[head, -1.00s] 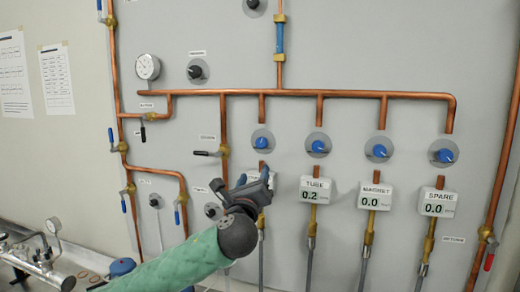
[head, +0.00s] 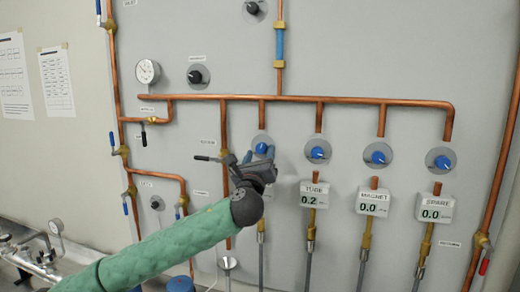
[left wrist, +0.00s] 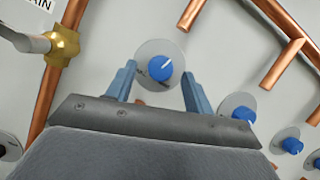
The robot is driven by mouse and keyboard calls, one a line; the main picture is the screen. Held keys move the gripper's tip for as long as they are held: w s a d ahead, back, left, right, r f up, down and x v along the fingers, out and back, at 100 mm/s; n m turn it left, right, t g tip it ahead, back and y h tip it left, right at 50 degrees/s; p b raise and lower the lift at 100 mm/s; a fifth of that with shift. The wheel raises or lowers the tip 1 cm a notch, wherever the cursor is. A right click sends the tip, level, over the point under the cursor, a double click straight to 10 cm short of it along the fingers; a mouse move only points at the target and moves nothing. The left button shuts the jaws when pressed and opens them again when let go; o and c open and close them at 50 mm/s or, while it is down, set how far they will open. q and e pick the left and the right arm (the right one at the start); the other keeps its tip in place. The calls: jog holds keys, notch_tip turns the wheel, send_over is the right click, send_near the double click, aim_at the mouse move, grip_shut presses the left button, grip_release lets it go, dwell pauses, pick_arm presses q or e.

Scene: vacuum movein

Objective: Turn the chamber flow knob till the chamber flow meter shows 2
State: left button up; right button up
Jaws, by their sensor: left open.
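The leftmost blue knob (head: 262,147) of the row of flow knobs is on a grey round plate on the panel. In the left wrist view this knob (left wrist: 161,68) carries a white pointer line and sits between the finger tips, with gaps on both sides. My left gripper (head: 260,155) is open in front of it; it also shows in the left wrist view (left wrist: 159,80). The meter below this knob is hidden behind my gripper, so its reading cannot be seen. My right gripper is not in view.
More blue knobs follow to the right, above the TUBE meter (head: 314,194) at 0.2, the MAGNET meter (head: 372,202) at 0.0 and the SPARE meter (head: 436,209) at 0.0. A black-handled valve (head: 208,158) sits just left of my gripper. Copper pipes run above.

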pick_arm(q)
jog(key=shift+w+r, duration=0.15)
jog(key=shift+w, duration=0.25)
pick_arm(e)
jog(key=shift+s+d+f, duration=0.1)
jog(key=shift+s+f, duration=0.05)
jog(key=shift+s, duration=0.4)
pick_arm(q)
jog(key=shift+d, duration=0.1)
jog(key=c, duration=1)
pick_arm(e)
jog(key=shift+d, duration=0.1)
pick_arm(q)
jog(key=shift+o, duration=0.2)
jog(key=shift+n, duration=0.3)
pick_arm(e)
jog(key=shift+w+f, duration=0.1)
